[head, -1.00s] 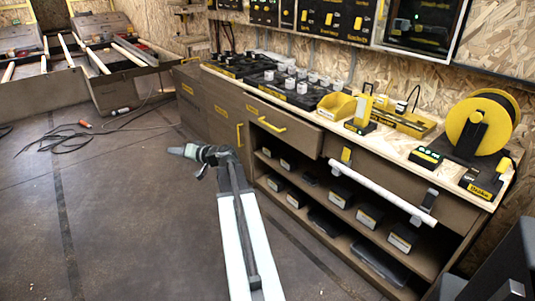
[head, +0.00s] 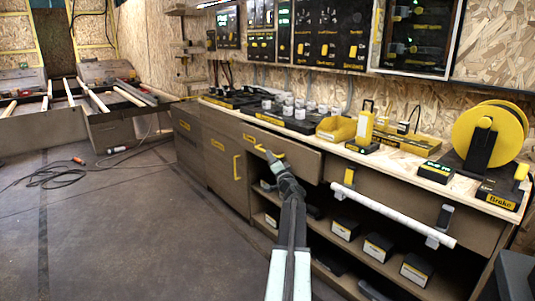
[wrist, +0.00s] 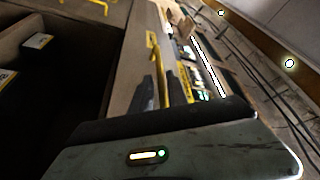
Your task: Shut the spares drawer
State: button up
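The drawer with a yellow handle stands partly pulled out of the workbench; its brown front (head: 304,160) juts past the panel to its right. Its label is too small to read, so I take it as the spares drawer. The handle (head: 268,151) is partly behind my gripper (head: 270,158). The drawer's inside is hidden in the head view.
Below are open shelves with labelled boxes (head: 378,246). A white rail (head: 390,214) sticks out from the bench front at right. A cabinet door with a yellow handle (head: 237,166) is to the left. The floor (head: 130,230) at left is mostly clear, with a cable (head: 50,178).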

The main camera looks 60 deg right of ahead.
jog(key=x, duration=0.3)
jog(key=shift+w+d+r, duration=0.1)
jog(key=shift+w, duration=0.2)
grip_shut()
dwell(1.1)
